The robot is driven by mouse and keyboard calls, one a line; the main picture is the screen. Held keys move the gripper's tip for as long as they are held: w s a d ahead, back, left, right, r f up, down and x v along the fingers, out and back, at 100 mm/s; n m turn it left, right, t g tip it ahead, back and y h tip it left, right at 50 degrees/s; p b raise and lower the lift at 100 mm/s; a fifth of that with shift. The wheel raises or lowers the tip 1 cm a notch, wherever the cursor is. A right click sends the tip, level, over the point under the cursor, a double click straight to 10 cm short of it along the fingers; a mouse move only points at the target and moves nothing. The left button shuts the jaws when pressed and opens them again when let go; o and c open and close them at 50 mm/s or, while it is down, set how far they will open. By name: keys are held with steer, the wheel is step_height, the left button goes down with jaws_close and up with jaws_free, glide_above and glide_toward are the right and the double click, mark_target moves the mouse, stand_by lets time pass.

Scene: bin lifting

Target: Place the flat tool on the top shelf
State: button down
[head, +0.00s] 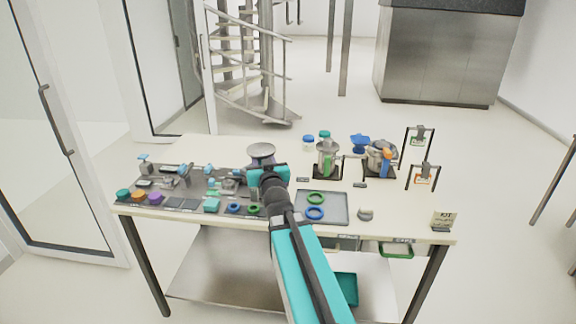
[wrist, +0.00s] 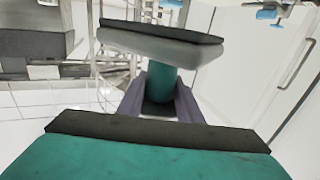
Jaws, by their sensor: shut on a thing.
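My gripper (head: 268,176) is teal and dark, raised over the middle of the workbench (head: 388,222). In the wrist view a teal part of it with a dark edge (wrist: 150,155) fills the bottom. Across from that edge is a flat grey and dark slab (wrist: 160,42), above a teal and purple-grey part (wrist: 187,105). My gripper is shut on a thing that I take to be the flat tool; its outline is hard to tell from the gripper. In the head view a grey round-topped thing (head: 261,151) shows just behind the gripper. I cannot make out which surface is the top shelf.
Small parts crowd a dark mat at the bench's left. A grey tray (head: 336,208) holds a green and a blue ring. Machines and a stand with hanging tags (head: 420,133) are at the right. A lower metal shelf (head: 225,262) and a teal bin (head: 347,289) are underneath.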

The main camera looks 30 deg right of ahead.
steer(key=w+a+r+n+y+b, duration=0.1)
steer(key=a+r+y, duration=0.1)
steer(key=a, duration=0.9)
steer(key=w+a+r+n+y+b, duration=0.2)
steer(key=a+r+y, duration=0.1)
steer(key=a, duration=0.7)
steer(key=shift+a+r+t, duration=0.3)
steer(key=shift+a+r, duration=0.1)
steer(key=shift+r, duration=0.35)
